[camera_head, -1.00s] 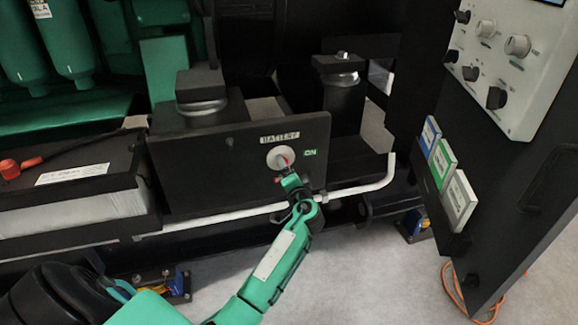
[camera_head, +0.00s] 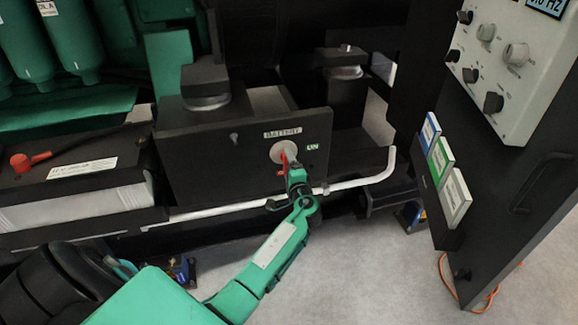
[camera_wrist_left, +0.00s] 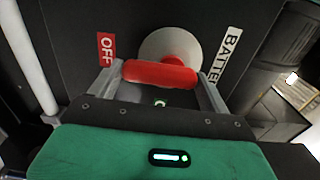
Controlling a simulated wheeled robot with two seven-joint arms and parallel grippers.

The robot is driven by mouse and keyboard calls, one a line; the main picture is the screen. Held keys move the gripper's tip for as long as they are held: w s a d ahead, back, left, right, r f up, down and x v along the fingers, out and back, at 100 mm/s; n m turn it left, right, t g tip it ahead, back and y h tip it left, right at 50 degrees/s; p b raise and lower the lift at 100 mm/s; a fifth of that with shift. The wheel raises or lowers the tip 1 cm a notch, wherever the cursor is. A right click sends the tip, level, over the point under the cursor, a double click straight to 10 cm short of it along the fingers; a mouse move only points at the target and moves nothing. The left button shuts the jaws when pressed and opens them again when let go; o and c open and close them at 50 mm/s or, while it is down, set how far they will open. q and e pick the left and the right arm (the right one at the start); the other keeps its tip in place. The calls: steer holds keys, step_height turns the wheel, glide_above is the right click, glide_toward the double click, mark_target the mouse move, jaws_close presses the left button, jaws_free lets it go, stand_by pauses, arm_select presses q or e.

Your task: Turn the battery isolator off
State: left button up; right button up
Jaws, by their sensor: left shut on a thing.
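The battery isolator is a pale round disc (camera_head: 277,152) with a red handle (camera_wrist_left: 160,74), set on a black panel (camera_head: 215,180). A BATTERY label (camera_head: 282,133) sits above it and a green ON label (camera_head: 312,147) to its right. In the left wrist view a red OFF label (camera_wrist_left: 105,48) is beside the disc. My left gripper (camera_head: 288,168) is at the isolator, its fingers (camera_wrist_left: 162,88) at the two ends of the red handle, shut on it. In the head view the gripper partly hides the handle. My right gripper is not in view.
A white pipe (camera_head: 362,180) runs along the panel's lower edge. A battery (camera_head: 75,195) with a red terminal cap is at the left. A control cabinet (camera_head: 505,210) with knobs and coloured cards stands at the right. The grey floor (camera_head: 360,270) in front looks clear.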

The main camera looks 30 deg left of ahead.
arm_select(q)
steer(key=shift+f, duration=0.1)
steer(key=o, duration=0.9)
steer(key=shift+o, duration=0.2)
steer(key=shift+d, duration=0.1)
steer(key=v, duration=1.3)
steer(key=shift+s+d+p, duration=0.2)
steer(key=shift+s+p, duration=0.1)
steer(key=shift+p, duration=0.05)
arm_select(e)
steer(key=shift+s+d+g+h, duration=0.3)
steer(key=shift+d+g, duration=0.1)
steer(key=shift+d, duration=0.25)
